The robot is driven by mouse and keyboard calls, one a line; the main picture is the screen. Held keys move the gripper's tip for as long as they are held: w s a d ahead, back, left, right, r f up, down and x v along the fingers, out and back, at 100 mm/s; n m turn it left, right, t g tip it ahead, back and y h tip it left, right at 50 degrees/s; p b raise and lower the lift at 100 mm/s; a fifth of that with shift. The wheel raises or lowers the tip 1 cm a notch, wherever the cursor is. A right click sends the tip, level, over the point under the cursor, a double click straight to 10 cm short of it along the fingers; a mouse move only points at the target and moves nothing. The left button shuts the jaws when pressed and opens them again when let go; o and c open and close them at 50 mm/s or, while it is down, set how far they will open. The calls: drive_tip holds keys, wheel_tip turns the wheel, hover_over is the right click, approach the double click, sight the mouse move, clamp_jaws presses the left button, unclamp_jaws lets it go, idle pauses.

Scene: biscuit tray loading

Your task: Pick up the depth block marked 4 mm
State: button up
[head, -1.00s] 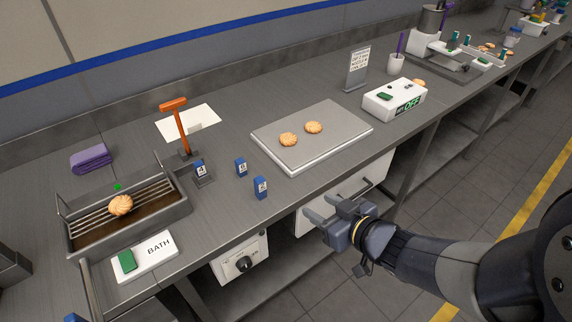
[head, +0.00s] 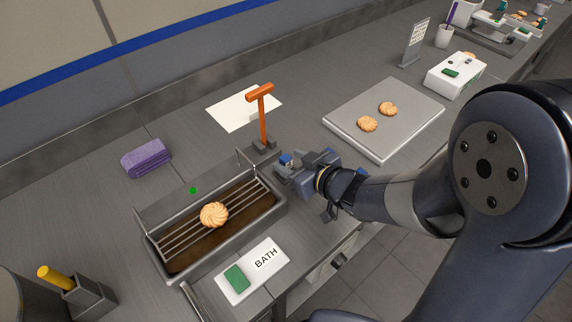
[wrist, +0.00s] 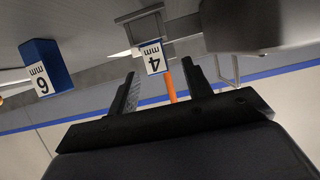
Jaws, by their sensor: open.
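The depth block marked 4 mm (wrist: 153,57) is blue with a white label, and it shows upside down in the wrist view, ahead of and roughly between my fingertips. My gripper (wrist: 165,80) is open with nothing in it. I cannot tell how far its fingertips are from the block. In the head view my gripper (head: 283,172) is low over the counter beside the orange-handled stand, and a bit of a blue block (head: 286,159) shows at its fingers.
The orange T-handled stand (head: 263,118) rises just behind my gripper. The bath tray (head: 158,262) with a biscuit on its rack is to the left. A grey tray (head: 420,122) with two biscuits is to the right. A folded purple cloth (head: 146,158) lies behind the bath.

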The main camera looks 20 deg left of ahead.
sight(282, 157)
drive_tip(key=x, duration=0.5)
drive_tip(key=shift+d+f, duration=0.1)
drive_tip(key=shift+f, duration=0.05)
drive_tip(key=shift+c, duration=0.6)
clamp_jaws()
